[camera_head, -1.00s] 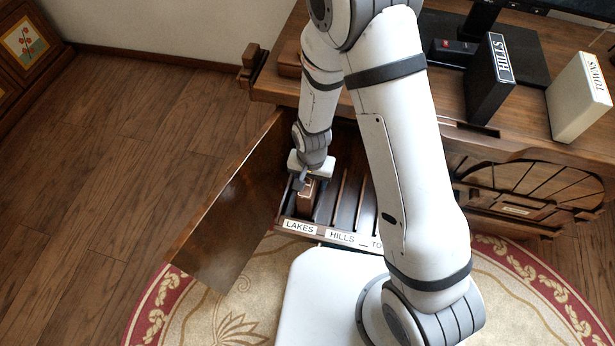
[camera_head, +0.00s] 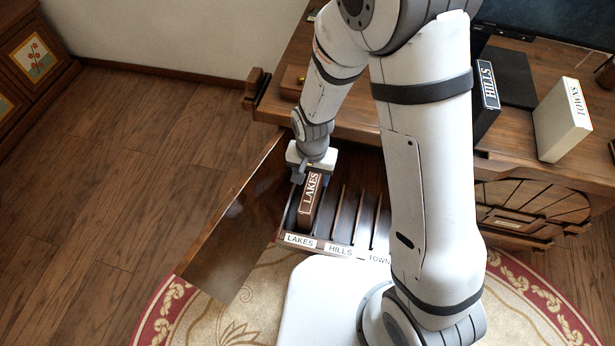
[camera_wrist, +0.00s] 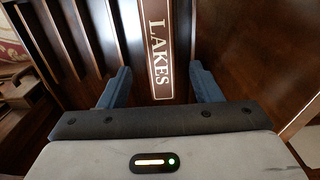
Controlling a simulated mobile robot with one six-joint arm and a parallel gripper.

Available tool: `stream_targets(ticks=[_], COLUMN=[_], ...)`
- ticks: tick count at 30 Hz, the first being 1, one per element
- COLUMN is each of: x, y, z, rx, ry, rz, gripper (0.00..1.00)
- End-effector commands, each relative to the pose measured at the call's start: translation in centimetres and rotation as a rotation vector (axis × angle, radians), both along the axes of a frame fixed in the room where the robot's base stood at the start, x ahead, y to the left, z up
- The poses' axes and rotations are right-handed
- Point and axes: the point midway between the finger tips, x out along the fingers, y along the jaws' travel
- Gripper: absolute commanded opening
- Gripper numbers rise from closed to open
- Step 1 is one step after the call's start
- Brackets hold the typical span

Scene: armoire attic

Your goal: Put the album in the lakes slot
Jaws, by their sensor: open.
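The brown album (camera_head: 309,196) with LAKES in white on its spine stands upright in the leftmost compartment, behind the LAKES label (camera_head: 300,241). In the wrist view, the album's spine (camera_wrist: 159,55) runs between the two blue fingers. My gripper (camera_wrist: 160,88) is open, with a gap between each finger and the album. In the head view, my gripper (camera_head: 311,178) is at the album's far upper end, and part of the album is hidden beneath it.
Wooden dividers part the slots, with a HILLS label (camera_head: 340,250) and a TOWNS label (camera_head: 378,259) to the right. An open door (camera_head: 235,225) stands close on the left. The black HILLS album (camera_head: 486,98) and white TOWNS album (camera_head: 562,120) stand on the desktop.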

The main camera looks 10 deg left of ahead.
Motion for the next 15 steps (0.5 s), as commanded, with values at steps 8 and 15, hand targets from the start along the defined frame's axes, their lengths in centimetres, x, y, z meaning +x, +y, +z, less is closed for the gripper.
stream_targets(ticks=[8, 15], x=[0.0, 1.3], y=[-0.1, -4.2], z=[0.8, 5.6], rx=[0.000, 0.012], ry=[0.001, -0.022], rz=[-0.001, 0.001], gripper=[0.58, 0.58])
